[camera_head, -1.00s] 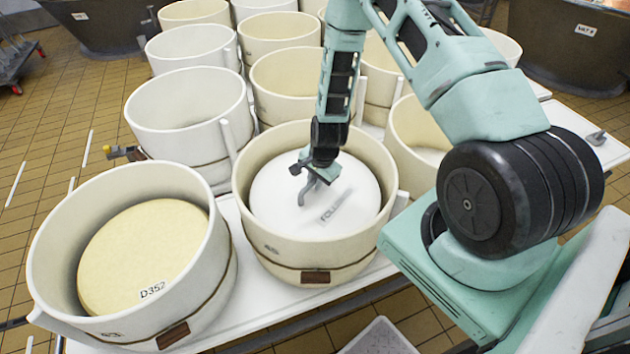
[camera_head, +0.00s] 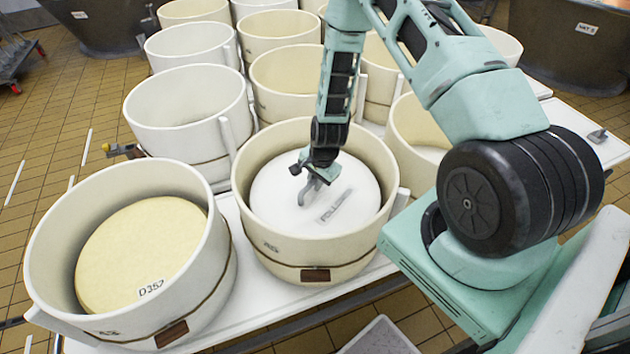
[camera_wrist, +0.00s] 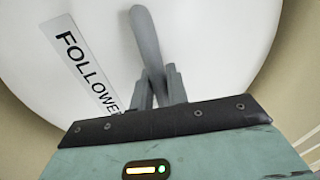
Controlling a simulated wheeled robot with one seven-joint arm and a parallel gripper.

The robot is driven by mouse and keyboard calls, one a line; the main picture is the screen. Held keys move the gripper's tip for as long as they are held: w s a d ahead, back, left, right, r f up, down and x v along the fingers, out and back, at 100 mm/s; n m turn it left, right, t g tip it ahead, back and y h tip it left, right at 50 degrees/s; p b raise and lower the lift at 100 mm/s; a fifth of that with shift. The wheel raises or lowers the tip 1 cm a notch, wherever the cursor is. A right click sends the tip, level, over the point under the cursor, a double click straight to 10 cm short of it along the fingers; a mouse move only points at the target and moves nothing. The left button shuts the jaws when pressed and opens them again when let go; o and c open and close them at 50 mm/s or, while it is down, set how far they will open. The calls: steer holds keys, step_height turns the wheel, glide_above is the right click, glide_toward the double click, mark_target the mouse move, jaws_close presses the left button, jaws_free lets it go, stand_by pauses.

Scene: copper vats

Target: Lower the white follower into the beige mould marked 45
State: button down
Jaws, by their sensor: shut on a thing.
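The white follower (camera_head: 330,215) is a round disc with a grey handle and a "FOLLOWER" label. It sits inside the rim of the beige mould (camera_head: 318,250) at the front middle, with the mould's inner wall showing around it. Whether it rests on anything below is hidden. My gripper (camera_head: 308,180) is over the disc, shut on the grey handle. In the wrist view the gripper fingers (camera_wrist: 160,88) close around the handle (camera_wrist: 147,35), and the follower (camera_wrist: 215,40) fills most of the picture.
Left of it stands another mould (camera_head: 215,245) holding a yellow cheese (camera_head: 140,250) marked D352. Several empty moulds, such as a white one (camera_head: 190,105), crowd the white table (camera_head: 270,318) behind. A beige mould (camera_head: 405,125) stands close on the right. A grey crate (camera_head: 380,338) is below the front edge.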

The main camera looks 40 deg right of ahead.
stand_by(0.3)
steer(key=c, duration=1.3)
jaws_free()
steer(key=shift+f, duration=0.1)
steer(key=s+r+b, duration=0.1)
steer(key=s+r, duration=0.2)
steer(key=r, duration=1.4)
steer(key=shift+s+d+b, duration=0.15)
steer(key=shift+d+b, duration=0.15)
steer(key=shift+d, duration=0.05)
steer(key=shift+a+r, duration=0.1)
steer(key=shift+r, duration=0.05)
